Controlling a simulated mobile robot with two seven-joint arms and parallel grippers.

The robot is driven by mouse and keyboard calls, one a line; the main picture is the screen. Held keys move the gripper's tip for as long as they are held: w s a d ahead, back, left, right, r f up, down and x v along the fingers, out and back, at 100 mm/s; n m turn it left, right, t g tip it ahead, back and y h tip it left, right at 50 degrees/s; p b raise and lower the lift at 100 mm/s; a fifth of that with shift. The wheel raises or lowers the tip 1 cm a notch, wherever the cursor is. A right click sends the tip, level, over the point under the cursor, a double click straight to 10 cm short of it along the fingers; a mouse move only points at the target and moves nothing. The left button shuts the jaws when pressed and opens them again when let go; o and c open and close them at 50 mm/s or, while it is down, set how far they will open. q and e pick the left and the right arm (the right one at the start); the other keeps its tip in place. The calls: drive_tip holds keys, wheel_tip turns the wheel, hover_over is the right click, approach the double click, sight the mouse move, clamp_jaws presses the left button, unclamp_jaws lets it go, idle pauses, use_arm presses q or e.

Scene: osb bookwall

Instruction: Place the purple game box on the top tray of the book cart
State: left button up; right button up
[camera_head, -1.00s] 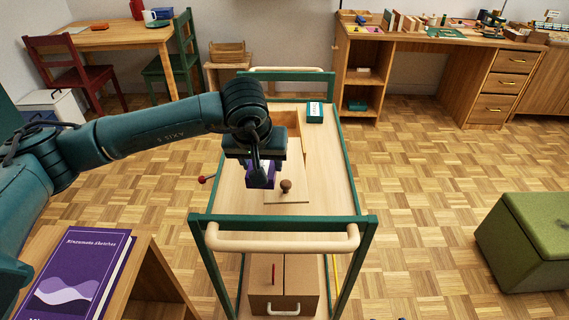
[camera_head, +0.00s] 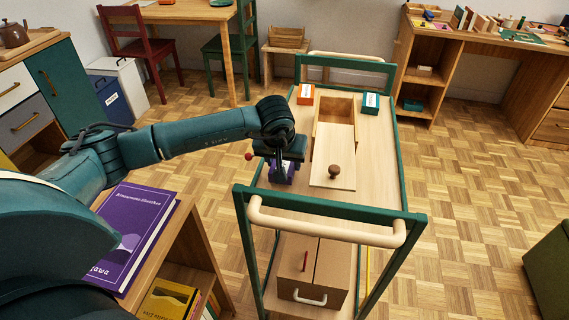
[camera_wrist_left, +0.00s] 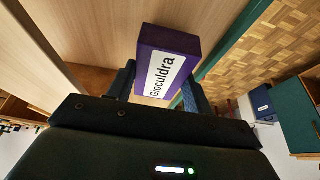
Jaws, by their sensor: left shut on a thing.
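My left gripper (camera_head: 283,166) is shut on the purple game box (camera_head: 279,175). Its purple sides and white label reading "Gioculdra" show in the wrist view (camera_wrist_left: 170,62), between the two fingers. In the head view the gripper hides much of the box. It is over the left side of the top tray (camera_head: 377,180) of the book cart, close to the green left rail. Whether the box touches the tray is unclear. My right gripper is not in view.
On the tray stand a wooden box (camera_head: 336,112) with a partly open knobbed lid (camera_head: 333,174), an orange box (camera_head: 305,94) and a teal box (camera_head: 371,103). A bare strip runs along the tray's right side. A purple book (camera_head: 134,230) lies on a shelf unit at front left.

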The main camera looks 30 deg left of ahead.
use_arm(q)
drive_tip(key=shift+f, duration=0.65)
drive_tip(key=shift+f, duration=0.2)
drive_tip(key=o, duration=1.3)
